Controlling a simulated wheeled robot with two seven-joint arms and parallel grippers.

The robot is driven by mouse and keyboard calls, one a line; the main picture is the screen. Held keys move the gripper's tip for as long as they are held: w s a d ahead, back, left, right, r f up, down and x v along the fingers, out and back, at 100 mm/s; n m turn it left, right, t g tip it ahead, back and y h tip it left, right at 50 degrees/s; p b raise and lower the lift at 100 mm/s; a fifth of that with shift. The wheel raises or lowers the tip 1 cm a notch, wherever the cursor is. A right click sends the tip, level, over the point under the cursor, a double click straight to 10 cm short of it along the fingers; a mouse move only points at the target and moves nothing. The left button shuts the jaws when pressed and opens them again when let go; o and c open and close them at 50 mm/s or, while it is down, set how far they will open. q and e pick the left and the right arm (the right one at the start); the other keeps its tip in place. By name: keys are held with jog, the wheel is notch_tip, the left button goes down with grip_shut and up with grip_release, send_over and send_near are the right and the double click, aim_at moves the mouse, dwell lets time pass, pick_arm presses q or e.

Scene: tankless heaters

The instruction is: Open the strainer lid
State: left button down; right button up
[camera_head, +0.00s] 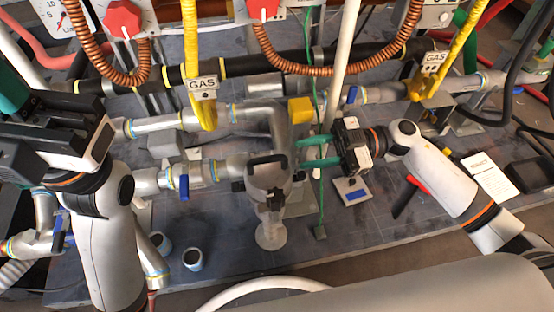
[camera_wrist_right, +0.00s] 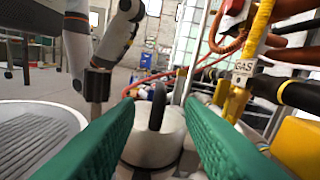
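The grey metal strainer (camera_head: 266,190) stands in the pipe run at the middle of the head view. Its lid, with a black loop handle (camera_head: 268,160), is on top and looks closed. In the right wrist view the handle (camera_wrist_right: 157,106) stands upright on the pale round lid (camera_wrist_right: 153,146), between the green fingers. My right gripper (camera_head: 301,153) is open, just right of the handle and pointing at it. A gap shows on both sides of the handle. My left gripper (camera_head: 14,92) is at the far left edge, mostly cut off, its opening hidden.
A yellow gas pipe (camera_head: 191,50) and a white vertical pipe (camera_head: 346,62) rise behind the strainer. Copper hoses (camera_head: 330,70) hang above. Two small cups (camera_head: 193,259) stand front left. A red-handled tool (camera_head: 413,186) and paper (camera_head: 489,175) lie at right.

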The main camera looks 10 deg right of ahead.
aim_at(286, 157)
jog(key=a+b, duration=0.2)
jog(key=a, duration=0.5)
grip_shut()
